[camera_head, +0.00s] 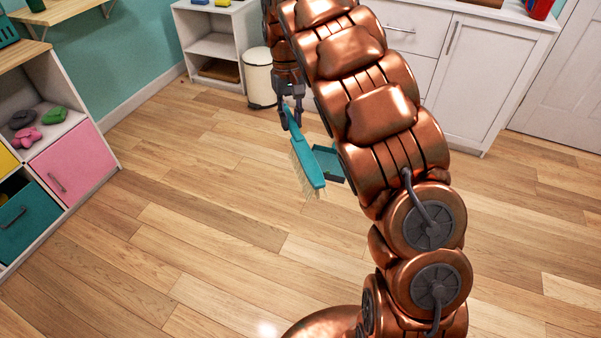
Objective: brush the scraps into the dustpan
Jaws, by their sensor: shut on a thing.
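My gripper (290,116) is shut on the handle of a teal brush (309,165) with pale bristles, near the middle of the head view. The brush hangs tilted, its bristle end toward the camera. I cannot tell whether the bristles touch the floor. A teal dustpan (329,160) with a dark inside lies just right of and behind the brush. My copper arm hides the dustpan's right part. No scraps can be made out on the visible floor; some may be hidden behind my arm or the brush.
A white bin (259,77) stands by the back shelf (216,45). White cabinets (467,75) line the back right. A shelf unit with a pink drawer (76,162) and a teal drawer (27,221) stands at left. The wooden floor (190,220) left of the brush is clear.

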